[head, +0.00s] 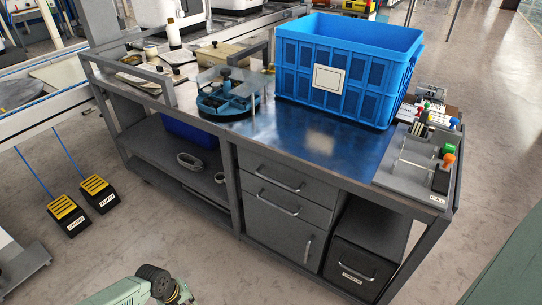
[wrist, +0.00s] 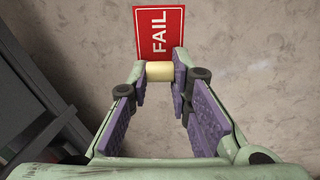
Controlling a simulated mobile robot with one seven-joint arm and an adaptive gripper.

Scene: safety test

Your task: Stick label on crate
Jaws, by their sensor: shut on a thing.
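A red label (wrist: 160,32) with the white word FAIL shows in the wrist view, joined to a short cream cylinder (wrist: 159,71). My gripper (wrist: 160,75) is shut on this cream piece between its fingertips, and the label sticks out ahead of them over the bare floor. The blue crate (head: 395,80) stands upright on the metal workbench in the head view. A blank cream panel (head: 328,79) with a border is on its front side. The label and fingertips do not show in the head view; part of my arm is at its bottom edge, well apart from the crate.
The workbench (head: 318,145) has clear metal in front of the crate. A round blue tray (head: 222,107) stands to the left, and a grey panel (head: 405,165) with coloured knobs lies at the right. Two black-and-yellow pedals (head: 68,213) lie on the floor.

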